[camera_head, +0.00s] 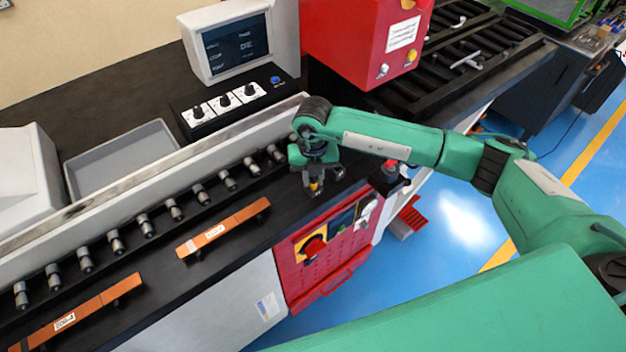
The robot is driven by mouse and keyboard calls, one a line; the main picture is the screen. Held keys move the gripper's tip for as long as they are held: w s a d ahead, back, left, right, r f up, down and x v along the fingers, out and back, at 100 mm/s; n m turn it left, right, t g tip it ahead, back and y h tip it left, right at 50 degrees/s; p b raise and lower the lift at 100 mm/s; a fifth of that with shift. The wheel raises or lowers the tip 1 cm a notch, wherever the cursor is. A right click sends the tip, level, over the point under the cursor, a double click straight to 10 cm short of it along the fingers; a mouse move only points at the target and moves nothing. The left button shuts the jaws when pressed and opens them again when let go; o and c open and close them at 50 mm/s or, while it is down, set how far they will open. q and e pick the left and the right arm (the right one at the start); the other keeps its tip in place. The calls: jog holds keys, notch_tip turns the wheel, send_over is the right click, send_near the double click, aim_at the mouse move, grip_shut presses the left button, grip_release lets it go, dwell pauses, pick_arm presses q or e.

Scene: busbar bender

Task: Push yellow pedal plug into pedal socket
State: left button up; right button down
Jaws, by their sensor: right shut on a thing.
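My right gripper (315,190) points down over the dark worktop, just above the red control panel. It is shut on the yellow pedal plug (315,184), of which only a small yellow part shows between the fingers. I cannot make out the pedal socket, or whether the plug touches anything below it. My left gripper is not in view.
The red panel (330,275) has a red knob on a yellow plate (313,247). A red-topped button (391,166) stands to the right. Copper bars (222,229) and a row of metal pins (173,208) lie left. A grey tray (120,143) sits farther back.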

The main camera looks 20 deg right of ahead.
jog(key=shift+r+p, duration=0.45)
jog(key=shift+r, duration=0.6)
jog(key=shift+r+p, duration=1.15)
jog(key=shift+r, duration=1.4)
